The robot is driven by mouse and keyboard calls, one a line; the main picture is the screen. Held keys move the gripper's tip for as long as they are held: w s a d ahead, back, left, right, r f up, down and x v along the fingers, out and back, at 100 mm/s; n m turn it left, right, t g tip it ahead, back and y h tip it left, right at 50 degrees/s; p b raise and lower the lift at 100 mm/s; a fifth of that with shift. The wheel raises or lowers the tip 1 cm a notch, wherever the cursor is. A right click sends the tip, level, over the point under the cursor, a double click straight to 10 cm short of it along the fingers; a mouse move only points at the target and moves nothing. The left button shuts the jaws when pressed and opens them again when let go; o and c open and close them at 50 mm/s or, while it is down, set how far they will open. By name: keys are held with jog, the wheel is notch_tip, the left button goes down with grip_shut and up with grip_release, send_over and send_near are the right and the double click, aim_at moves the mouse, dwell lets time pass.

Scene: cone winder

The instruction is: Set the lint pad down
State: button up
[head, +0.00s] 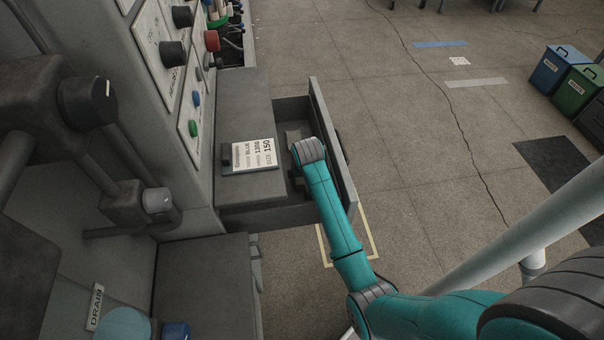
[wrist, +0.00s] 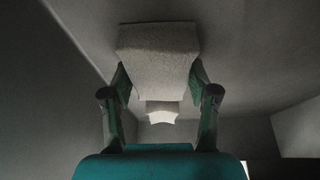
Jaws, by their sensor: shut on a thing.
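The lint pad (wrist: 158,48) is a pale grey, rough block in the wrist view. My gripper (wrist: 160,92) is shut on it, with one finger at each side. A smaller pale piece (wrist: 162,112) shows just below the pad; I cannot tell whether it is part of it. In the head view my gripper (head: 297,180) reaches down into the open drawer (head: 333,145), largely hidden by my wrist. A pale beige patch (head: 293,137) shows in the drawer beyond my wrist, perhaps the pad. Whether the pad touches the drawer floor is hidden.
The drawer's walls stand close around my gripper. Left of it is a grey ledge (head: 240,100) with a printed card (head: 249,156). A panel with knobs (head: 173,53) rises further left. Open floor (head: 400,130) lies right; bins (head: 552,68) stand far right.

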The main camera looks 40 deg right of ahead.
jog(key=o, duration=0.9)
jog(key=v, duration=1.2)
